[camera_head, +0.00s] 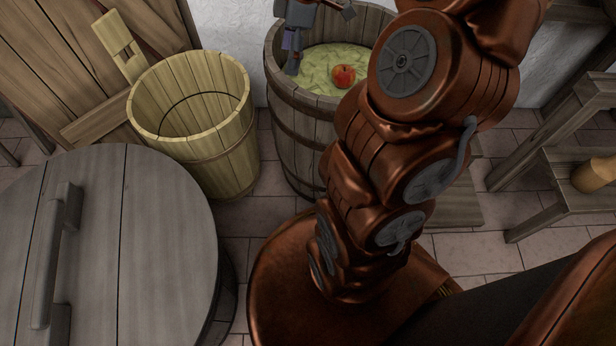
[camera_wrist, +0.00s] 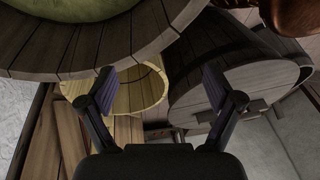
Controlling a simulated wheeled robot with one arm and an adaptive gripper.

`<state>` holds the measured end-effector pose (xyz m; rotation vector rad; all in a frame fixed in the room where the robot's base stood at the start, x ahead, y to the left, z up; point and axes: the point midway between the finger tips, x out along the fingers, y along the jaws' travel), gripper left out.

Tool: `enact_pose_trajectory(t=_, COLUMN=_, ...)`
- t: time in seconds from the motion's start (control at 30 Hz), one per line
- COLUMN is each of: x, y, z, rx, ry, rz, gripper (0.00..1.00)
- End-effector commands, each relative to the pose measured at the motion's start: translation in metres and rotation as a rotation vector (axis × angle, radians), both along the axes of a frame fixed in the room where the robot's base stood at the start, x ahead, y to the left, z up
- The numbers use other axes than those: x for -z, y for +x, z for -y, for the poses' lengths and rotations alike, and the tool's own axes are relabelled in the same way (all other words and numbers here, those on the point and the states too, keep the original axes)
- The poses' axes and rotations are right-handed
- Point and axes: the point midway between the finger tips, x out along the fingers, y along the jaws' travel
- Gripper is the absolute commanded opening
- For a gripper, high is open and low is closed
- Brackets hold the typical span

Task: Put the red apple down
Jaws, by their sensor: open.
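The red apple (camera_head: 343,76) lies on the pale green contents of an open wooden barrel (camera_head: 305,118), right of the middle of that surface. My gripper (camera_head: 291,54) is over the left part of this barrel, to the left of the apple and apart from it. In the wrist view my gripper (camera_wrist: 160,90) has its two fingers spread wide, with nothing between them. The apple does not show in the wrist view. There the open barrel's rim (camera_wrist: 95,55) and green contents fill the upper left.
A light wooden bucket (camera_head: 205,145), seemingly empty, stands left of the barrel. A lidded barrel (camera_head: 150,240) fills the lower left. A wooden bench (camera_head: 555,160) with a round-bodied tan vessel (camera_head: 594,175) stands at the right. Some tiled floor (camera_head: 270,215) between them is clear.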

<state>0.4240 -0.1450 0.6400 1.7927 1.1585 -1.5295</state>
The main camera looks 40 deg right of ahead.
Motion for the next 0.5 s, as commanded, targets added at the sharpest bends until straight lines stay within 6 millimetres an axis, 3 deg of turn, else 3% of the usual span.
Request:
enact_pose_trajectory(t=0.03, x=-0.004, y=-0.012, z=-0.026, rx=0.026, ry=-0.017, rz=-0.033, gripper=0.91)
enact_pose_trajectory(t=0.2, x=-0.002, y=-0.063, z=-0.092, rx=0.197, ry=-0.086, rz=-0.168, gripper=0.91)
enact_pose_trajectory(t=0.3, x=0.003, y=-0.100, z=-0.118, rx=0.322, ry=-0.145, rz=-0.241, gripper=0.91)
enact_pose_trajectory(t=0.5, x=0.020, y=-0.178, z=-0.145, rx=0.618, ry=-0.282, rz=-0.360, gripper=0.91)
